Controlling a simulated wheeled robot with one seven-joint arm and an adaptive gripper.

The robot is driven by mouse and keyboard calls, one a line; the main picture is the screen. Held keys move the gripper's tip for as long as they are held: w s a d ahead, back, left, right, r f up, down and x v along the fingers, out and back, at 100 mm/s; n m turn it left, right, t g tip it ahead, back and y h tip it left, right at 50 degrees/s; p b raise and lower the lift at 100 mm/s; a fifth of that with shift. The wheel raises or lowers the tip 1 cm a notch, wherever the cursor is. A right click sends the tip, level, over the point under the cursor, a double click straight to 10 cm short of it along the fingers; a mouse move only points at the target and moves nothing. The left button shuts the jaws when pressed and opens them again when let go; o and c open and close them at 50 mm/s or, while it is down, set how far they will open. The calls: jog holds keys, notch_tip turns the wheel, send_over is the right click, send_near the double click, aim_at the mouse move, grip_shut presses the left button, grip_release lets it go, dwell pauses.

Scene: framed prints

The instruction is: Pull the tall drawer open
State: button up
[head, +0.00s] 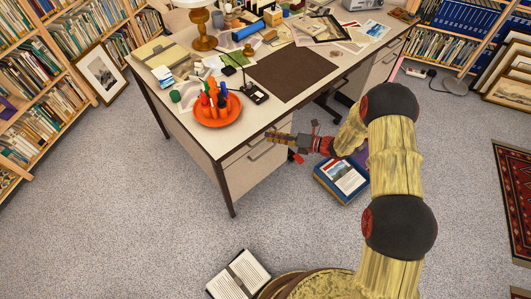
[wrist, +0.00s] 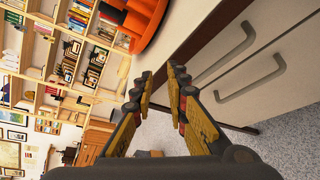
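The desk (head: 190,135) has a pedestal of pale drawers at its near end. The tall drawer (head: 262,175) is the lower one and looks shut; it also shows in the wrist view (wrist: 290,75), with its bar handle (wrist: 252,84). The upper drawer's handle (wrist: 226,55) runs parallel to it. My gripper (head: 272,136) is just in front of the drawer fronts, near the upper part of the pedestal. In the wrist view its fingers (wrist: 160,73) are apart with nothing between them. Both handles lie to the right of the fingers, not touching them.
An orange tray of bottles (head: 218,108) stands near the desk corner above the drawers. A blue book or box (head: 342,178) lies on the floor right of the pedestal. An open book (head: 238,276) lies near my base. The carpet before the drawers is otherwise largely clear.

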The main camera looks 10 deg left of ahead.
aim_at(266, 152)
notch_tip(266, 152, down, 19)
jog(key=w+d+m+t+h, duration=0.15)
jog(key=m+t, duration=0.35)
jog(key=m, duration=0.5)
jog(key=shift+f+b+x, duration=0.15)
jog(key=shift+b+x, duration=0.5)
jog(key=shift+x, duration=1.1)
jog(key=shift+f+b+x, duration=0.1)
jog(key=shift+b+x, duration=0.55)
jog(key=shift+x, duration=1.1)
jog(key=shift+d, duration=0.1)
jog(key=shift+c, duration=0.9)
grip_shut()
